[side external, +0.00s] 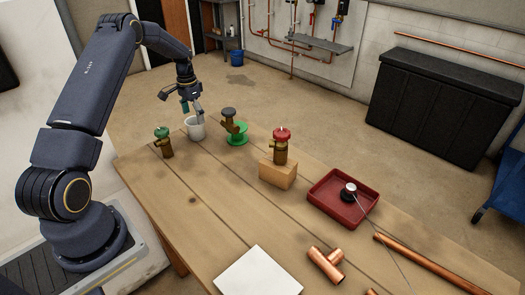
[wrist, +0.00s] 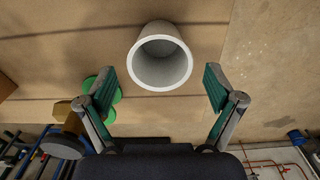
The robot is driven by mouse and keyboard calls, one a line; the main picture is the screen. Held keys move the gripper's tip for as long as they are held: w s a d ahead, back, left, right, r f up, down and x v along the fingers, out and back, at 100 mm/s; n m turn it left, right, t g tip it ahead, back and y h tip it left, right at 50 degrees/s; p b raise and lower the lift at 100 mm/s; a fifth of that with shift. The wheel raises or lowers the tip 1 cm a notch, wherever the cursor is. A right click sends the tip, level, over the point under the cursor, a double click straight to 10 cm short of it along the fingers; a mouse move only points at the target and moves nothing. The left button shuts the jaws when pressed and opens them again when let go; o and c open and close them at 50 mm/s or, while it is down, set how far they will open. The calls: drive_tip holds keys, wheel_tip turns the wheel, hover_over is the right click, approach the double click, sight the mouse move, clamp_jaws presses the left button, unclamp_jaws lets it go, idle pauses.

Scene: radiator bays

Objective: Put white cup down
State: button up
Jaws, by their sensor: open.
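The white cup (side external: 195,129) stands upright at the far left corner of the wooden table. It also shows in the wrist view (wrist: 160,82), with its open mouth facing the camera and its inside empty. My gripper (side external: 190,105) is just above the cup in the side view. In the wrist view my gripper (wrist: 160,85) is open, its two green-padded fingertips apart on either side of the cup. A gap shows between each finger and the cup wall, and neither finger appears to touch it.
A green-handled valve (side external: 164,143) stands left of the cup, and a dark-topped brass valve on a green base (side external: 237,133) stands right. A red-handled valve (side external: 281,148) sits on a wooden block (side external: 278,174). A red tray (side external: 328,207), white plate (side external: 257,272) and copper pipes (side external: 325,265) lie nearer.

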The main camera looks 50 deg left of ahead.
drive_tip(key=d+r+t, duration=0.1)
drive_tip(key=d+r, duration=0.4)
drive_tip(key=r, duration=0.4)
drive_tip(key=d+r, duration=0.5)
drive_tip(key=r, duration=0.3)
drive_tip(key=s+d+r+t, duration=0.1)
drive_tip(key=s+d+r, duration=0.5)
drive_tip(key=d, duration=0.4)
drive_tip(key=s+d+t, duration=0.3)
drive_tip(key=s+d, duration=1)
drive_tip(key=s, duration=0.4)
drive_tip(key=shift+d+r+t, duration=0.25)
drive_tip(key=shift+r+t, duration=0.05)
drive_tip(key=shift+r, duration=0.1)
